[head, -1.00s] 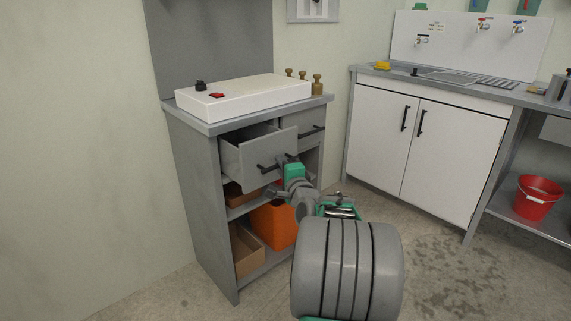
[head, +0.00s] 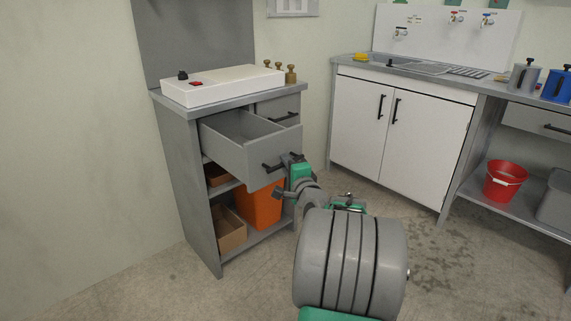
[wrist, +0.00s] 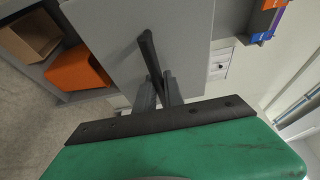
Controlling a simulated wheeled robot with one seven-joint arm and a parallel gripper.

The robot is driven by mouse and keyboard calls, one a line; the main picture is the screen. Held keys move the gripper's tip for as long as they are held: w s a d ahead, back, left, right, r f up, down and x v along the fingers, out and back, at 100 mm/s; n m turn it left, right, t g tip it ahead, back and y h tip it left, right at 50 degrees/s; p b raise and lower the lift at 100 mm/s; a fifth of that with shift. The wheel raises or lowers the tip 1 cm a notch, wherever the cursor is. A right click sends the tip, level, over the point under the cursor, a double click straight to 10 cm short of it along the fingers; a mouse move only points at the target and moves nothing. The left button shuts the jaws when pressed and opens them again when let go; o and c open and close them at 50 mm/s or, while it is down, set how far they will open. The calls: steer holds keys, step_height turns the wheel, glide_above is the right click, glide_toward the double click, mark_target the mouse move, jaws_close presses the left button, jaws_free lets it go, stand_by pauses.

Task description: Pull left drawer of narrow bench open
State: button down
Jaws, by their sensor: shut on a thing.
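The narrow bench (head: 190,190) is a grey cabinet at the left in the head view. Its left drawer (head: 226,150) is pulled well out, and its empty-looking inside shows from above. The right drawer (head: 279,108) beside it is shut. My gripper (head: 291,163) is at the open drawer's front, shut on the dark bar handle (head: 271,168). In the wrist view, the two fingers (wrist: 158,92) close around the handle (wrist: 150,55) in front of the grey drawer face (wrist: 115,40). My arm hides part of the floor in front of the bench.
A white box (head: 225,86) and brass weights (head: 290,74) stand on the bench top. An orange bin (head: 260,204) and a cardboard box (head: 229,230) sit on the lower shelves. A white sink cabinet (head: 360,120) stands right, with a red bucket (head: 503,184) beyond. Floor between is clear.

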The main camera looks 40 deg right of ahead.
steer(key=shift+a, duration=0.1)
steer(key=c, duration=1.5)
jaws_free()
steer(key=shift+o, duration=0.2)
steer(key=p+v, duration=0.1)
steer(key=v, duration=0.6)
steer(key=shift+s+p, duration=0.35)
